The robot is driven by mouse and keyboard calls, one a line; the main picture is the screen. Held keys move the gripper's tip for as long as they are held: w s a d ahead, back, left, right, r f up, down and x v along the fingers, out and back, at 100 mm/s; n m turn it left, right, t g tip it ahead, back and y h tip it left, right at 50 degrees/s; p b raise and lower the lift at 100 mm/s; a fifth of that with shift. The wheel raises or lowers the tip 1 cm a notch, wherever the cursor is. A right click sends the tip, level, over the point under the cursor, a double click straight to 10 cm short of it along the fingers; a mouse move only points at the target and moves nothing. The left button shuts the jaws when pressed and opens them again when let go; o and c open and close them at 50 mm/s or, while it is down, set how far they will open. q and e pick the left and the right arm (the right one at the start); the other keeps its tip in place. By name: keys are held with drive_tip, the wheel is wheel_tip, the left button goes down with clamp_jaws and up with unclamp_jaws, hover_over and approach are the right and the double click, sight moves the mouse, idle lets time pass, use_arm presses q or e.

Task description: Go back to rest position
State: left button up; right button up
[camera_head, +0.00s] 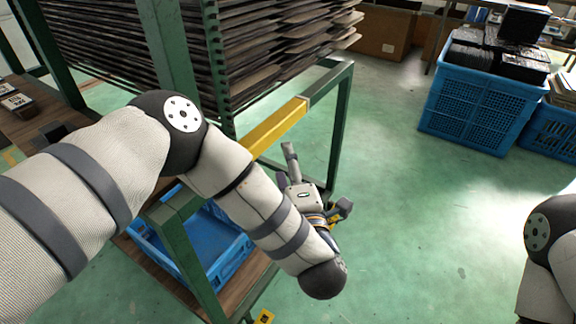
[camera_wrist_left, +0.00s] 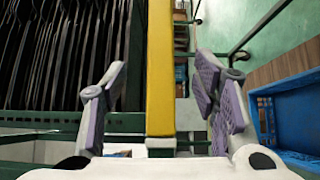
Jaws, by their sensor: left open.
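My left gripper (camera_head: 288,165) is at the end of my left arm, beside the green rack frame (camera_head: 340,120) and close to its yellow bar (camera_head: 277,127). In the left wrist view the two grey and purple fingers of the left gripper (camera_wrist_left: 156,90) stand wide apart, with nothing held. The yellow bar (camera_wrist_left: 160,70) runs through the gap between them in that picture; I cannot tell how far beyond the fingertips it lies. Part of my right arm shows at the right edge of the head view, but its gripper is out of the picture.
Stacked dark panels (camera_head: 285,45) fill the rack. A blue tray (camera_head: 205,240) sits low under my left arm; a blue tray (camera_wrist_left: 295,122) also shows in the wrist view. A blue crate (camera_head: 480,105) with black items stands back right. The green floor (camera_head: 420,220) between is clear.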

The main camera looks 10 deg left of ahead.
use_arm(q)
drive_tip(key=shift+s, duration=0.15)
drive_tip(key=s+a+f+m+g+h+p, duration=0.2)
drive_tip(key=s+f+m+g+h, duration=0.7)
drive_tip(key=s+f+m, duration=0.85)
drive_tip(key=s+a+m+g, duration=0.2)
drive_tip(key=s+a+g, duration=0.3)
drive_tip(key=s, duration=0.8)
drive_tip(key=s+a+f+m+g+y, duration=0.1)
drive_tip(key=s+a+m+g, duration=0.2)
drive_tip(key=s, duration=1.1)
drive_tip(key=shift+s+a+g+p, duration=0.15)
drive_tip(key=shift+a+g+p, duration=0.3)
drive_tip(key=shift+a+g, duration=0.55)
use_arm(e)
drive_tip(key=shift+t, duration=0.7)
drive_tip(key=w+r, duration=0.3)
drive_tip(key=shift+w+r, duration=0.3)
